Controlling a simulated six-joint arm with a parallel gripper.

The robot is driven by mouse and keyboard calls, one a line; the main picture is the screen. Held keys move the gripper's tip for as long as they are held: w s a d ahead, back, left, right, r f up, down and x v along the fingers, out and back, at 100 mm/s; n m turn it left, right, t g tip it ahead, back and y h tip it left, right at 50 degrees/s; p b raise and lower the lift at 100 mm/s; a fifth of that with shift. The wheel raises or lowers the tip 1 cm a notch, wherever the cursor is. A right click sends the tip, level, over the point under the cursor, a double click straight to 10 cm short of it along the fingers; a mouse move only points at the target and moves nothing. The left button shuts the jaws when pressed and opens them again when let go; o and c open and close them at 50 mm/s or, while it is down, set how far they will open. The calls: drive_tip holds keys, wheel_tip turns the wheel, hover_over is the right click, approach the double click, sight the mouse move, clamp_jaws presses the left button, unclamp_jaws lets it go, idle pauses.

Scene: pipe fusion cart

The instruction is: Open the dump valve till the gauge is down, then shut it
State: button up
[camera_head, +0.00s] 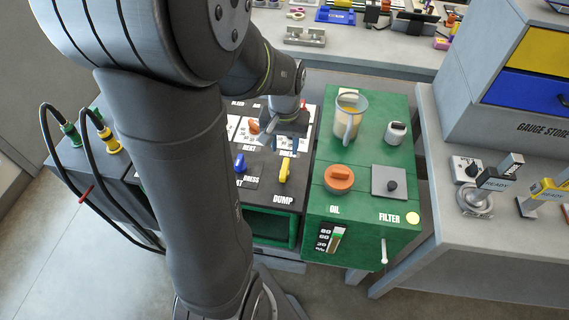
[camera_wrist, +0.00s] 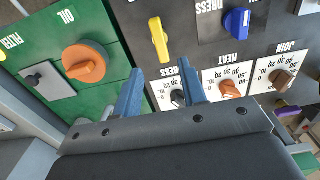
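The dump valve's yellow handle (camera_head: 285,169) stands on the black panel above the DUMP label in the head view. In the wrist view, the yellow handle (camera_wrist: 160,40) lies beyond the fingertips, roughly between their lines. My gripper (camera_head: 289,142) is above the panel, just behind the yellow handle in the head view. In the wrist view, my gripper (camera_wrist: 160,68) has its two blue fingers apart with nothing held. A gap shows between fingertips and handle. I cannot pick out a pressure gauge; my arm covers much of the panel.
A blue handle (camera_head: 239,163) sits left of the yellow one. Dials with knobs, including an orange HEAT knob (camera_wrist: 230,88), lie near the fingers. The green oil unit (camera_head: 345,205) is to the right, with an orange cap (camera_head: 339,178) and a jug (camera_head: 349,116).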

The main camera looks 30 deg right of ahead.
sight(284, 168)
wheel_tip(284, 168, down, 9)
drive_tip(key=shift+f, duration=0.1)
idle(0.3)
clamp_jaws()
